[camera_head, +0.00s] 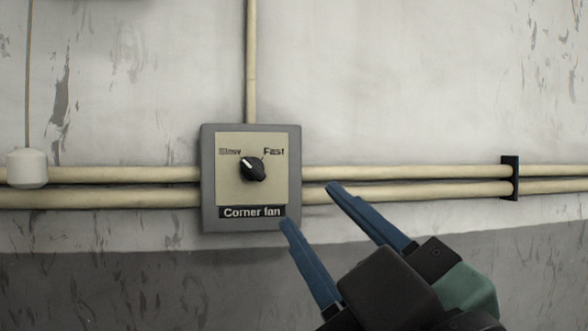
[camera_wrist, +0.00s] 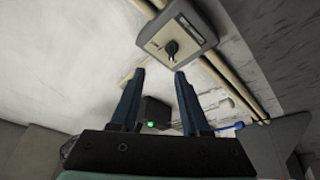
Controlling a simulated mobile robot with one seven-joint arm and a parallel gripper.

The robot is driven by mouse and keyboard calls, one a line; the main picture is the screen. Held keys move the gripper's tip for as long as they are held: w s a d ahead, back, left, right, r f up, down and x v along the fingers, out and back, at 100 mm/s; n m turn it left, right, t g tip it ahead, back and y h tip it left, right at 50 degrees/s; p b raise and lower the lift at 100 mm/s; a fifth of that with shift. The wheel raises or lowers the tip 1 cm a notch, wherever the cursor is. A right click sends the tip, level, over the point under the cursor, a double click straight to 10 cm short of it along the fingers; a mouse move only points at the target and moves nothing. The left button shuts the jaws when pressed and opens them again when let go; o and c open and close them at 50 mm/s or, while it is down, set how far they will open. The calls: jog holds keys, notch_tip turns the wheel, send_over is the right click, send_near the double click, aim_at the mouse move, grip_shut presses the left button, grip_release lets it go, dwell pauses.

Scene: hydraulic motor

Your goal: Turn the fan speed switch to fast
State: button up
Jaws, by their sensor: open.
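The fan speed switch is a black rotary knob (camera_head: 253,169) on a grey wall box (camera_head: 209,180) with a beige face labelled "Slow" at upper left, "Fast" at upper right and "Corner fan" below. The knob's white mark points up and to the left, toward "Slow". My gripper (camera_head: 308,205) is open and empty, below and to the right of the knob, with its blue fingers pointing up-left toward the box. In the wrist view, the knob (camera_wrist: 171,48) shows beyond and above the two fingertips, near the gap between them, and apart from them.
Two beige pipes (camera_head: 420,180) run along the wall on both sides of the box, held by a dark bracket (camera_head: 510,178). A vertical pipe (camera_head: 252,60) rises above it. A white pull-cord knob (camera_head: 27,168) hangs at left. The wall above is clear.

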aim_at(257, 173)
jog(key=w+a+r+n+p, duration=0.1)
jog(key=w+a+p, duration=0.1)
jog(key=w, duration=0.1)
jog(key=w+a+r+g+y+p, duration=0.1)
jog(key=w+a+p, duration=0.1)
jog(key=w, duration=0.1)
jog(key=w+a+r+n+p, duration=0.1)
jog(key=w+a+p, duration=0.1)
jog(key=w, duration=0.1)
jog(key=shift+a+n+g+y, duration=0.1)
jog(key=shift+n+g+y, duration=0.2)
jog(key=shift+y, duration=0.1)
jog(key=shift+w+a+p, duration=0.25)
jog(key=shift+w+p, duration=0.1)
jog(key=shift+w, duration=0.15)
grip_shut()
jog(key=shift+f, duration=0.1)
